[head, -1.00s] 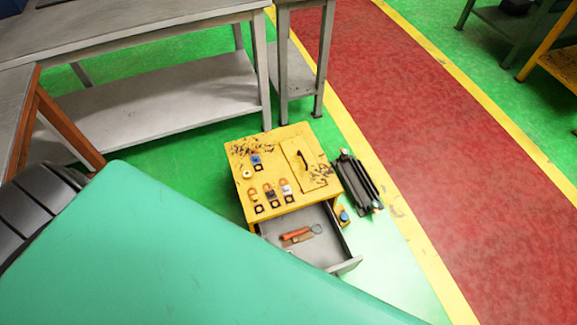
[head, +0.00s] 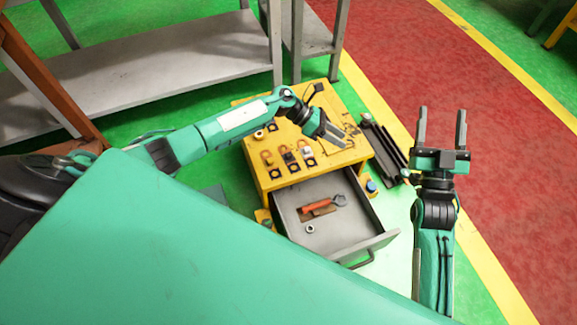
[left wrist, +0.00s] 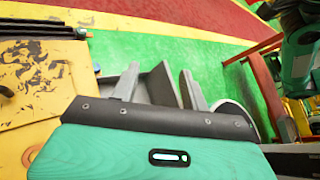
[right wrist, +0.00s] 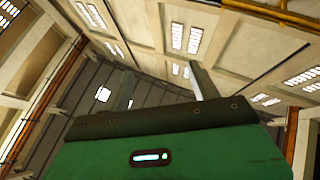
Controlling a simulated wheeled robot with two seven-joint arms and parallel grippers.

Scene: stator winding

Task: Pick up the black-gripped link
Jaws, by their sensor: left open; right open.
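Several small links lie in a row on the yellow cabinet top (head: 280,180) in the head view. The middle one (head: 289,156) looks dark-gripped, the left one (head: 266,158) has a copper-coloured loop, and the right one (head: 308,153) has a whitish grip. They are small, so I cannot be sure of each grip's colour. My left gripper (head: 339,138) is open and empty over the cabinet's right part, right of the row. My right gripper (head: 441,112) is open and empty, pointing up, right of the cabinet. No link shows in either wrist view.
The cabinet's grey drawer (head: 357,238) is pulled out and holds an orange-handled tool (head: 318,207) and a small ring (head: 310,229). Another ring (head: 259,134) lies on the cabinet top. A black rack (head: 382,147) stands right of the cabinet. A grey bench (head: 180,85) stands behind.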

